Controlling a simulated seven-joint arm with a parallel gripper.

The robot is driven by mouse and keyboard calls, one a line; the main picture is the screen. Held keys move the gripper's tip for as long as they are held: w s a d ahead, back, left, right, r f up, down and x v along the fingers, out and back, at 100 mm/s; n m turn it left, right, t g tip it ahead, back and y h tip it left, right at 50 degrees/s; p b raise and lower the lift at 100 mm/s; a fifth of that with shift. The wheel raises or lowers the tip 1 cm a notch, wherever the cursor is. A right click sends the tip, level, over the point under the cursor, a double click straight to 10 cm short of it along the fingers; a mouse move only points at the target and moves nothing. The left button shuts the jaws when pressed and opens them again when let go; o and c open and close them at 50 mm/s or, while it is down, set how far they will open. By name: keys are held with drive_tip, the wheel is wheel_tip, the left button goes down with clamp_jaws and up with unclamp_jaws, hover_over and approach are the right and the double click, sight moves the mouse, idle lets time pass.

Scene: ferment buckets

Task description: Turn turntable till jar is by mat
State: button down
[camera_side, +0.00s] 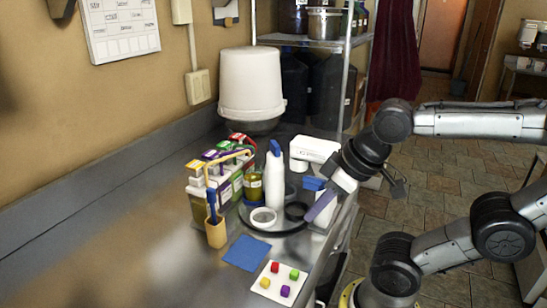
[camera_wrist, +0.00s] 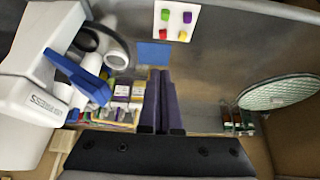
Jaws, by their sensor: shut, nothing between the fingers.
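The turntable (camera_side: 275,232) is a dark round disc on the steel bench in the side view, mostly covered by what stands on it. A jar (camera_side: 253,185) with yellow-green contents stands toward its back left, beside a tall white bottle with a blue top (camera_side: 274,178). A flat blue mat (camera_side: 246,253) lies in front of the turntable; it also shows in the wrist view (camera_wrist: 153,54). My gripper (camera_side: 312,214) is shut and empty, its purple fingers pointing down at the turntable's right side. Whether they touch anything there I cannot tell. The fingers (camera_wrist: 163,75) show together in the wrist view.
A white ring (camera_side: 263,217), a black ring (camera_side: 297,210) and a second blue-topped bottle (camera_side: 314,186) are around the turntable. A caddy of boxes (camera_side: 208,178) and an orange cup (camera_side: 216,234) stand left. A white card with coloured cubes (camera_side: 268,292) lies in front.

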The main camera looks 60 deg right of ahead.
idle(0.4)
drive_tip(key=c, duration=1.3)
unclamp_jaws()
drive_tip(key=shift+c, duration=0.2)
drive_tip(key=shift+o, duration=1.2)
drive_tip(key=shift+s+f, duration=0.2)
drive_tip(key=shift+s, duration=0.15)
drive_tip(key=shift+o, duration=1.4)
drive_tip(key=shift+m+g, duration=0.4)
drive_tip(key=shift+m, duration=0.1)
wheel_tip(320, 180, up, 4)
drive_tip(key=shift+w+r, duration=0.1)
drive_tip(key=w+d+r+m+g, duration=0.1)
drive_tip(key=w+d+r+m, duration=0.15)
drive_tip(key=w+r, duration=0.35)
drive_tip(key=w+d+r+m+g, duration=0.2)
drive_tip(key=w+d+r, duration=0.2)
drive_tip(key=r, duration=0.4)
drive_tip(key=m+g, duration=0.2)
drive_tip(key=m, duration=0.2)
hover_over(275, 143)
wheel_tip(275, 143, down, 2)
drive_tip(key=shift+n, duration=0.25)
wheel_tip(275, 143, down, 14)
drive_tip(key=shift+r, duration=0.1)
